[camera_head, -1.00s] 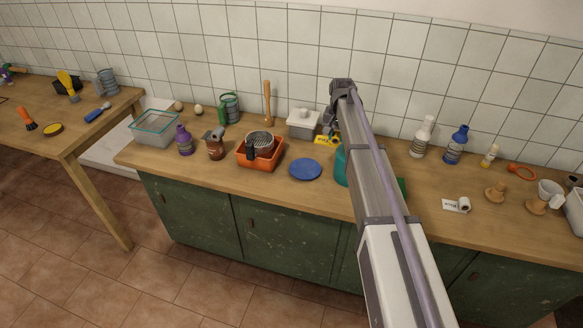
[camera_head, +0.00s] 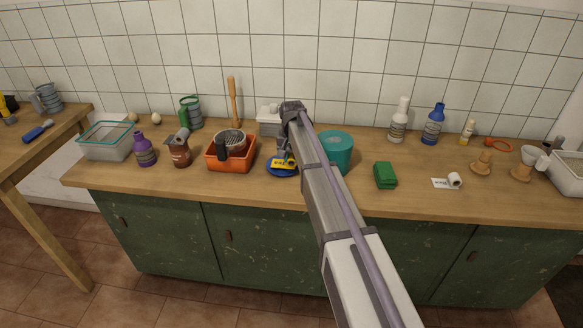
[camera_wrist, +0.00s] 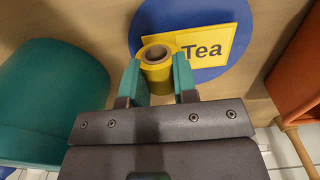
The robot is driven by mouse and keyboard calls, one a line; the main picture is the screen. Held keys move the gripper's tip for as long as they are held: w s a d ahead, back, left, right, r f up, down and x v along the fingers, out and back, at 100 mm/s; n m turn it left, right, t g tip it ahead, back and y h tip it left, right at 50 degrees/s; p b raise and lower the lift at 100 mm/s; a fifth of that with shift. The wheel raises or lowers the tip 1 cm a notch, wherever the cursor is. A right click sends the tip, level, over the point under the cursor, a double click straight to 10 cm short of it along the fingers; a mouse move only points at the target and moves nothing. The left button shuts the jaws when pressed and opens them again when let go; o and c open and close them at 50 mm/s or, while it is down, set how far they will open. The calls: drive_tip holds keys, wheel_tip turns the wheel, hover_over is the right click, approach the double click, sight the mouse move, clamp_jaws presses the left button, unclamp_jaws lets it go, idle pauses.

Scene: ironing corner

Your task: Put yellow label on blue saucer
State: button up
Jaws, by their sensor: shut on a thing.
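The yellow label (camera_head: 285,162), a flat card reading "Tea" in the wrist view (camera_wrist: 219,47), has a yellow roll-shaped grip at its edge. My gripper (camera_wrist: 159,80) is shut on that grip, with a teal fingertip on each side. The blue saucer (camera_head: 276,173) lies on the wooden counter. In the wrist view the saucer (camera_wrist: 160,18) shows behind the label, which overlaps it. I cannot tell whether the label touches the saucer. In the head view my arm hides part of the saucer's right side.
An orange tray (camera_head: 216,164) with a metal strainer stands left of the saucer. A teal container (camera_head: 338,150) stands close on its right. A white lidded box (camera_head: 268,128) is behind.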

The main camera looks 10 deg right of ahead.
sight(292, 156)
drive_tip(key=shift+f, duration=0.55)
drive_tip(key=o, duration=0.9)
drive_tip(key=shift+r, duration=0.15)
wheel_tip(292, 156, up, 12)
drive_tip(key=r+p, duration=0.1)
drive_tip(key=p, duration=1.2)
drive_tip(key=s+a+n, duration=0.3)
drive_tip(key=s+n, duration=0.1)
drive_tip(key=s, duration=3.1)
drive_tip(key=shift+f, duration=0.45)
